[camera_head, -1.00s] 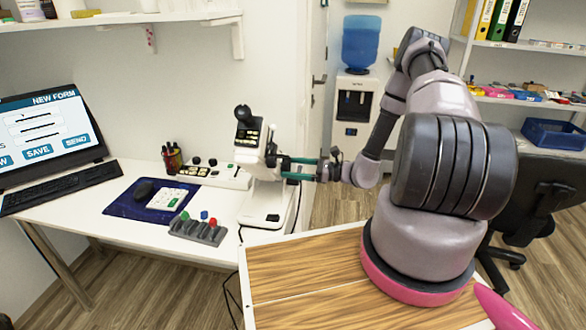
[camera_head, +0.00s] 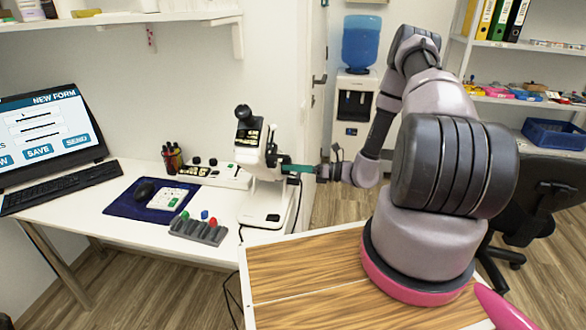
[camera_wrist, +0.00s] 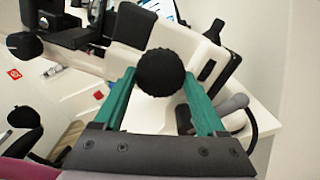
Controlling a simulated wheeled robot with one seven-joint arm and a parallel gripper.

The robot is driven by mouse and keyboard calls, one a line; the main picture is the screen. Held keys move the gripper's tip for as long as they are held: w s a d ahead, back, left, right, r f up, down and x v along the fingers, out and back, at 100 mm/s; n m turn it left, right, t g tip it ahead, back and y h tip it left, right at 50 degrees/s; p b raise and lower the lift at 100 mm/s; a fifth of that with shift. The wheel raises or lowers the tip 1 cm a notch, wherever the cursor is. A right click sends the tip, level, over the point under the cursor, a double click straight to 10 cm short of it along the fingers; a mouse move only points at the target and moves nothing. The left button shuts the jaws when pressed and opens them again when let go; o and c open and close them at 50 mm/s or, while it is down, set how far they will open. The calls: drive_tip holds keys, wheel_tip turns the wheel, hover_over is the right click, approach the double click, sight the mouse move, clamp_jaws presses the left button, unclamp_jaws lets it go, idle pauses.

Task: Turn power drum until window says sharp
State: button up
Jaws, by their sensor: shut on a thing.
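A white eye-test instrument (camera_head: 262,172) with a black eyepiece on top stands at the right end of the desk. A small dark panel with pale marks (camera_head: 247,136), perhaps the window, is on its upper front; its text is too small to read. In the wrist view a round, black, ridged drum (camera_wrist: 160,72) on the instrument's side sits between my green fingers. My gripper (camera_wrist: 159,79) is shut on this drum, one finger on each side. In the head view my gripper (camera_head: 284,163) reaches in from the right at the instrument's side, and the drum is mostly hidden.
Left of the instrument are a block with coloured knobs (camera_head: 199,230), a white control strip (camera_head: 216,174), a pen cup (camera_head: 173,158) and a mouse on a blue mat (camera_head: 125,205). A monitor (camera_head: 48,128) stands far left. A water cooler (camera_head: 352,105) is behind.

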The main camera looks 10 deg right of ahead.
drive_tip(key=o, duration=1.3)
drive_tip(key=v, duration=1.1)
drive_tip(key=s+a+r+n+g+h, duration=0.25)
drive_tip(key=r+n, duration=0.25)
drive_tip(key=r, duration=0.3)
drive_tip(key=s+a+r+n+g+h, duration=0.1)
drive_tip(key=r+n+g+h, duration=0.2)
drive_tip(key=r, duration=0.5)
drive_tip(key=s+a+r+n+g+h, duration=0.1)
drive_tip(key=s+a+r+n+g, duration=0.15)
drive_tip(key=r+n, duration=0.4)
drive_tip(key=s+r+n+t+h, duration=0.2)
drive_tip(key=s+r+n, duration=0.1)
drive_tip(key=r, duration=0.4)
drive_tip(key=s+r+n+t+h, duration=0.3)
drive_tip(key=s+r, duration=0.3)
drive_tip(key=r, duration=0.1)
drive_tip(key=s+d+r+n+t+h, duration=0.1)
drive_tip(key=s+r+n+t+h, duration=0.1)
drive_tip(key=s+r, duration=0.3)
wheel_tip(320, 180, up, 2)
drive_tip(key=shift+r+n+t+h, duration=0.1)
drive_tip(key=shift+n+t+h, duration=0.35)
drive_tip(key=shift+n, duration=0.4)
